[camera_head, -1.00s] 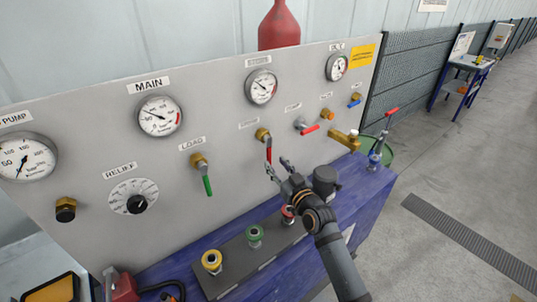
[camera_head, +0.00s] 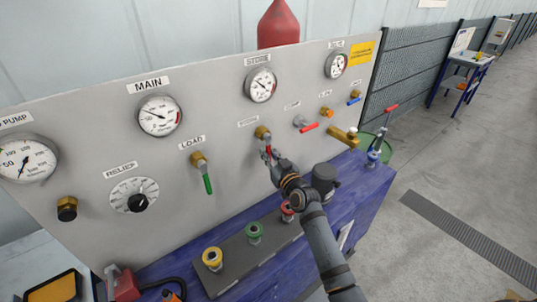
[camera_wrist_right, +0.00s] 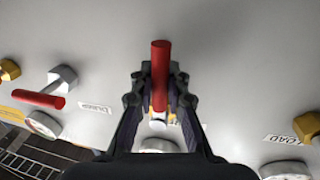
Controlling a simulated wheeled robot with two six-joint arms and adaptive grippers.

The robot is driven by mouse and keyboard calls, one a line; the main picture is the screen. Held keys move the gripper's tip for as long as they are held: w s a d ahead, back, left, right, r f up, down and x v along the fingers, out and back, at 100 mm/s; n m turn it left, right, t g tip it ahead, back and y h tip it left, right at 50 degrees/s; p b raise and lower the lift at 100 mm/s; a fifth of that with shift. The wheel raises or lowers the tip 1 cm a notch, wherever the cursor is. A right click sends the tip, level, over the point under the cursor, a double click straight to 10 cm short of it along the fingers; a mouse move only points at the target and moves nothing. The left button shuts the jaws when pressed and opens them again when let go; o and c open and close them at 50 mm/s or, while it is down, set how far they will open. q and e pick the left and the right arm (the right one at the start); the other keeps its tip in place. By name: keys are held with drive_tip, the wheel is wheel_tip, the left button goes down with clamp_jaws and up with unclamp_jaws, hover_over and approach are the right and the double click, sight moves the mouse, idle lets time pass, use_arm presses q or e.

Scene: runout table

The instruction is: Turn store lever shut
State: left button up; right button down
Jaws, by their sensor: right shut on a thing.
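The store lever (camera_head: 268,150) has a red handle on a brass valve, under the STORE gauge (camera_head: 261,85) on the grey panel. Its handle points down. My right gripper (camera_head: 269,157) is at the handle in the head view. In the right wrist view the red handle (camera_wrist_right: 160,70) lies between the fingers of my right gripper (camera_wrist_right: 160,92), which is shut on it. The fingers partly hide the handle in the head view. My left gripper is not in view.
The green load lever (camera_head: 207,182) hangs down to the left. A red dump lever (camera_head: 308,127) sits to the right, also seen in the wrist view (camera_wrist_right: 38,99). Yellow, green and red couplings (camera_head: 254,231) stand on the ledge below. A brass fitting (camera_head: 343,136) sticks out at right.

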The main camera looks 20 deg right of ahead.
idle(0.3)
drive_tip(key=shift+w+f+b, duration=0.15)
drive_tip(key=shift+f+b, duration=0.1)
drive_tip(key=shift+b, duration=0.25)
drive_tip(key=d+r+n+b, duration=0.1)
drive_tip(key=d+n+b, duration=0.1)
drive_tip(key=n+b, duration=0.3)
drive_tip(key=w+d+r+n+t+y+b, duration=0.1)
drive_tip(key=n+b, duration=0.4)
drive_tip(key=b, duration=0.5)
drive_tip(key=w+d+r+n+y+b, duration=0.1)
drive_tip(key=n+b, duration=0.3)
drive_tip(key=b, duration=0.4)
drive_tip(key=shift+d+r+n+t, duration=0.2)
drive_tip(key=shift+d+n+t, duration=0.15)
drive_tip(key=shift+d, duration=0.45)
drive_tip(key=n+b, duration=0.1)
drive_tip(key=r+n+y+b, duration=0.1)
drive_tip(key=shift+d+r+n, duration=0.15)
drive_tip(key=shift+r+n, duration=0.1)
drive_tip(key=shift+n, duration=0.1)
drive_tip(key=shift+r+n+y+b, duration=0.6)
drive_tip(key=shift+r+n+b, duration=0.2)
drive_tip(key=shift+n, duration=0.7)
drive_tip(key=c, duration=1.3)
unclamp_jaws()
drive_tip(key=shift+s+r, duration=0.1)
drive_tip(key=shift+r, duration=0.1)
